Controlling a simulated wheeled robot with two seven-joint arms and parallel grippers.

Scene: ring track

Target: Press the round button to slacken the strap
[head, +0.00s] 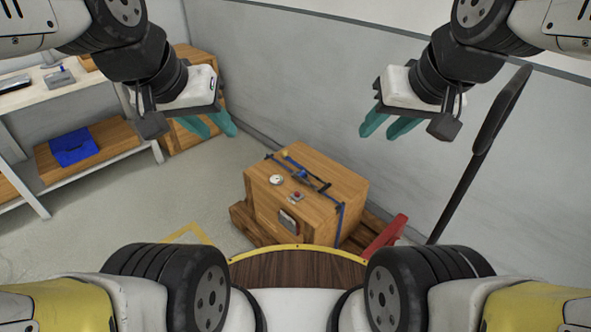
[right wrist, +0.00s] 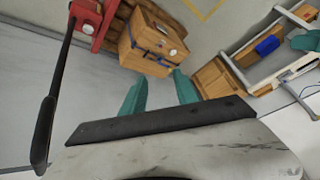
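A wooden crate (head: 335,187) with a dark blue strap (head: 338,222) over it stands below and between my grippers. On its top are a small red round button (head: 297,195) on a grey base, a white round dial (head: 277,180), and a blue ratchet-like piece (head: 305,175) with a yellow end. My left gripper (head: 208,125) is open and empty, up and left of the crate. My right gripper (head: 387,126) is open and empty, up and right of it.
The crate rests on a wooden pallet (head: 240,220). A red pallet jack (head: 388,235) with a long black handle (head: 495,115) stands at right, below my right arm. A shelf (head: 100,140) with a blue item (head: 73,147) is at left. A grey wall is behind.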

